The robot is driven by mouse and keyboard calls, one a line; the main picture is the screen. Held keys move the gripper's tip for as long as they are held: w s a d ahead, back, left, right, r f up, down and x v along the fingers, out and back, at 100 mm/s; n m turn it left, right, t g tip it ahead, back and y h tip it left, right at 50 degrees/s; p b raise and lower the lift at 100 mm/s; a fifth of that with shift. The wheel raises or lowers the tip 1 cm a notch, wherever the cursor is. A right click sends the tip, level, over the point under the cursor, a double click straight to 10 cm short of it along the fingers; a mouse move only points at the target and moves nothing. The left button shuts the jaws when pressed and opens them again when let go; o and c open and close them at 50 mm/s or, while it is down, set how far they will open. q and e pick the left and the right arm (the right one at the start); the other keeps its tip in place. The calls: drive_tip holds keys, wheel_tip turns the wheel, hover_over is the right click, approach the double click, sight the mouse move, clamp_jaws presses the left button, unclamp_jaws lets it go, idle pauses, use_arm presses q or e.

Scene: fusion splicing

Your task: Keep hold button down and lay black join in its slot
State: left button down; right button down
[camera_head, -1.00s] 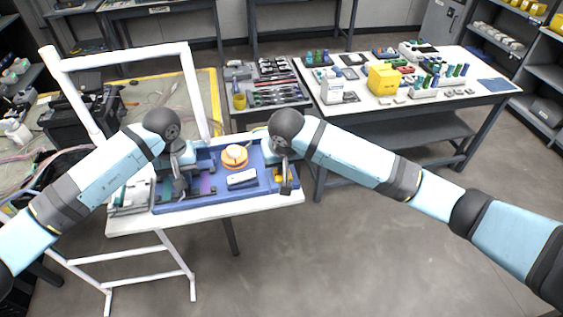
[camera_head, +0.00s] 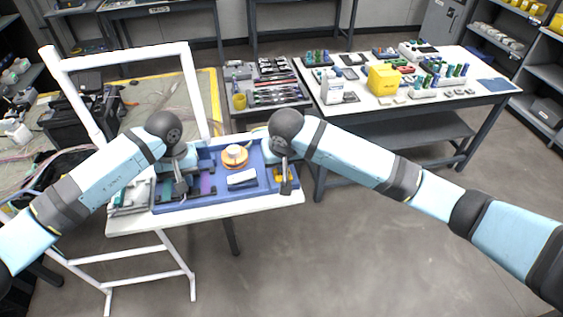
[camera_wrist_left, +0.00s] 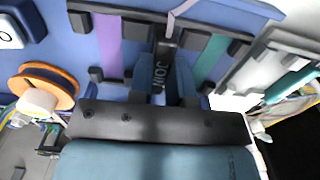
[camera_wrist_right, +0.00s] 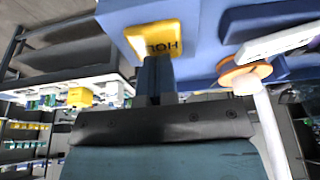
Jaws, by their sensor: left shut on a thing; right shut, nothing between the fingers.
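The black join (camera_wrist_left: 161,68), lettered JOINT, is between the fingers of my left gripper (camera_wrist_left: 163,85), over the blue tray (camera_head: 225,200). A thin mauve strand shows at its far end. A purple strip (camera_wrist_left: 109,45) and a teal strip (camera_wrist_left: 211,57) lie to either side of it, between dark blocks. I cannot tell whether the join rests in its slot. The yellow hold button (camera_wrist_right: 155,38) is at the tray's right end. My right gripper (camera_wrist_right: 156,65) is shut and empty, its tips overlapping the button's near edge. Whether the button is pressed down cannot be told.
An orange spool (camera_head: 235,156) and a white block (camera_head: 242,178) occupy the tray's middle, between my grippers. A white frame (camera_head: 190,85) stands behind the left side. A tool tray (camera_head: 270,85) and a white-topped table (camera_head: 450,105) are behind to the right.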

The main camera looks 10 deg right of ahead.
use_arm(q)
drive_tip(key=shift+f, duration=0.2)
drive_tip(key=c, duration=1)
unclamp_jaws()
drive_tip(key=shift+r, duration=0.35)
drive_tip(key=shift+c, duration=0.2)
drive_tip(key=shift+r, duration=0.5)
wheel_tip(320, 180, up, 9)
use_arm(e)
drive_tip(key=shift+r, duration=0.1)
idle(0.4)
drive_tip(key=shift+r, duration=3.4)
